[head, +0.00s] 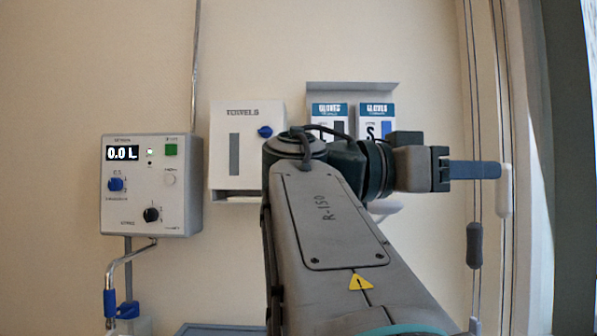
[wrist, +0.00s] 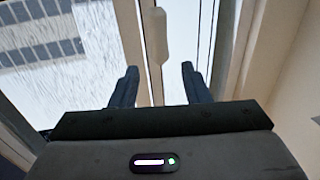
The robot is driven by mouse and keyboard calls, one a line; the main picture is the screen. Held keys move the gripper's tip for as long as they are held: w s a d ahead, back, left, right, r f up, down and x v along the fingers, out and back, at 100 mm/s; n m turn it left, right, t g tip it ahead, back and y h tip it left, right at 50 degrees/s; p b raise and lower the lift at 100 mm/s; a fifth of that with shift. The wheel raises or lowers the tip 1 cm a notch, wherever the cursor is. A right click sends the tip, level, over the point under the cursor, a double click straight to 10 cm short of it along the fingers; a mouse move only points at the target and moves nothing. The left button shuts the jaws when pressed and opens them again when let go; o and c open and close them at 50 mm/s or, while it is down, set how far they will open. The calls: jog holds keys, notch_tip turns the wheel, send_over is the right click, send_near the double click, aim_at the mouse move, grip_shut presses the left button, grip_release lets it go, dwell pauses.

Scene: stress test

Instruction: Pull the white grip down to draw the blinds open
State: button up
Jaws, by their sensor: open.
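The white grip (head: 505,192) hangs on a cord at the right side of the head view, beside the window frame. It also shows in the wrist view (wrist: 153,36), upper middle, lined up with the gap between the fingers. My gripper (head: 497,170) points right, its blue fingers level with the upper part of the white grip. In the wrist view my gripper (wrist: 159,70) has its two fingers apart with nothing held between them. The grip appears at or just beyond the fingertips; I cannot tell whether they touch. The blinds are not clearly seen in the head view.
A dark grip (head: 474,245) hangs on another cord just left of and below the white one. A wall control box (head: 151,185), a towel dispenser (head: 233,150) and glove boxes (head: 376,118) are on the wall. A bright window (wrist: 50,60) fills the wrist view's left.

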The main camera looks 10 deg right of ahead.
jog(key=a, duration=0.7)
jog(key=shift+w+a+p, duration=0.15)
jog(key=shift+w+p, duration=0.15)
jog(key=shift+p, duration=0.1)
